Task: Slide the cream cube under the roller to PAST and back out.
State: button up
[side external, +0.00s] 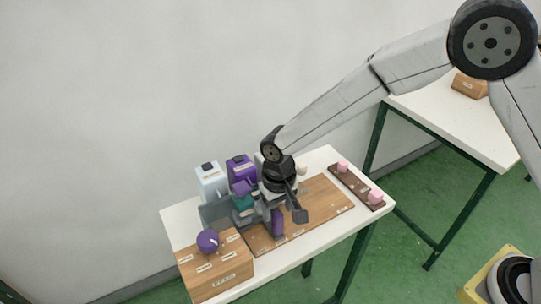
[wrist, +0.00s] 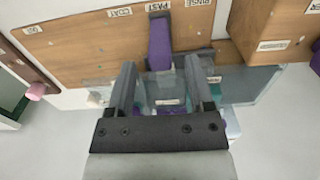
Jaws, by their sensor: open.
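My gripper (side external: 286,205) is open and points down over the wooden board (side external: 322,204). In the wrist view its two fingers (wrist: 160,68) are spread apart, with the purple roller (wrist: 160,44) showing between and beyond them. The roller stands at the board's edge near the PAST label (wrist: 158,6); in the side view it shows purple (side external: 277,222) beside my gripper. I cannot make out the cream cube with certainty. A small cream object (side external: 302,171) shows just behind my wrist in the side view, but its shape is unclear. Nothing is clearly held between the fingers.
A labelled wooden box (side external: 228,274) with a purple knob (side external: 208,241) is at left.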

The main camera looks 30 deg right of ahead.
jog(key=shift+f, duration=2.35)
grip_shut()
